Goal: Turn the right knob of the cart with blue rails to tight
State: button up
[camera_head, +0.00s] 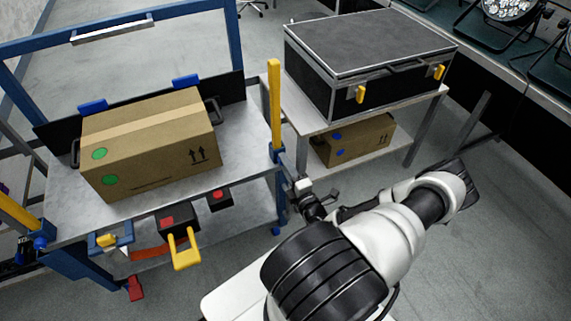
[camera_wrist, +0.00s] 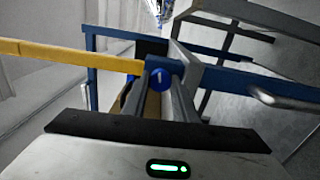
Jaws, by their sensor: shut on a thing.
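The cart with blue rails (camera_head: 232,32) stands at the left of the head view, with a grey top and a cardboard box on it. My gripper (camera_head: 290,180) is at the cart's right front corner, just below the upright yellow bar (camera_head: 275,95). In the wrist view the round blue right knob (camera_wrist: 160,80), with a small white mark, sits between my two grey fingers (camera_wrist: 164,95). My gripper is shut on it. In the head view the knob is mostly hidden by my gripper. The left knob (camera_head: 40,243) is blue, at the left corner.
The cardboard box (camera_head: 150,145) rests on the cart. A yellow handle (camera_head: 184,252) juts from the cart's front. A second table (camera_head: 310,120) with a black case (camera_head: 370,60) stands close on the right. Grey floor (camera_head: 500,220) is open at the right.

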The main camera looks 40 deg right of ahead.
jog(key=shift+m+b, duration=1.05)
jog(key=shift+m, duration=8.55)
jog(key=o, duration=1.1)
jog(key=shift+c, duration=0.2)
jog(key=shift+s, duration=0.1)
jog(key=p+v, duration=0.1)
jog(key=v, duration=1.6)
jog(key=shift+s+p, duration=0.15)
jog(key=shift+p, duration=0.2)
